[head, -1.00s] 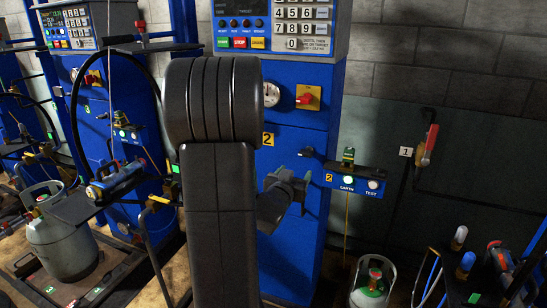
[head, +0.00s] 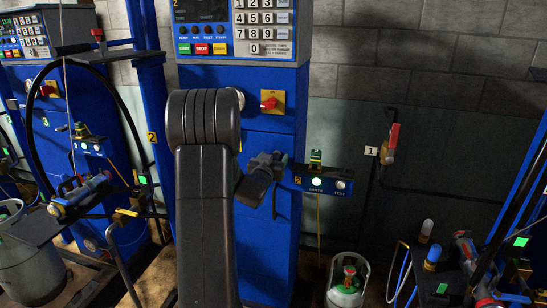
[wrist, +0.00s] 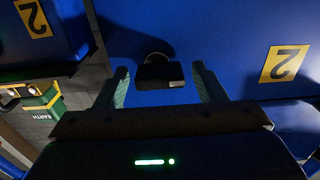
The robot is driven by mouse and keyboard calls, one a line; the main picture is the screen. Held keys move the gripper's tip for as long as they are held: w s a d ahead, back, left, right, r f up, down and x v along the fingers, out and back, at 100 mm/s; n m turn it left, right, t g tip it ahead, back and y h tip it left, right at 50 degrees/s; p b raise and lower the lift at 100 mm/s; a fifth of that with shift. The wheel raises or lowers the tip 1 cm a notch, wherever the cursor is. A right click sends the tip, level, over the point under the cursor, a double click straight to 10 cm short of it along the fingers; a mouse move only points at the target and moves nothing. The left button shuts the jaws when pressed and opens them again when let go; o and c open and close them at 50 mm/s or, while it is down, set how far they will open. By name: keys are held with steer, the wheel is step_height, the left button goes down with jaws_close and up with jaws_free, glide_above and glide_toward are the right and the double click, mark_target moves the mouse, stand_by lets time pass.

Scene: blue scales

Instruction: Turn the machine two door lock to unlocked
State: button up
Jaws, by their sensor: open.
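The machine two cabinet (head: 270,125) is a tall blue housing with a keypad panel on top. A black door lock handle (wrist: 160,74) sticks out of its blue door in the wrist view, with a rounded dark collar behind it. My gripper (wrist: 160,67) is open, with one finger on each side of the handle and visible gaps on both sides. In the head view my gripper (head: 267,165) is at the cabinet's front, left of the earth/test box, and hides the lock. I cannot tell from the frames which lock position the handle is in.
A red rotary switch (head: 269,102) on a yellow plate sits above my gripper. The earth/test box (head: 330,184) juts out to the right. Another machine (head: 75,130) stands at left.

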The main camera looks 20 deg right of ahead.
steer(key=shift+w+d, duration=0.2)
steer(key=shift+w, duration=0.05)
steer(key=c, duration=1)
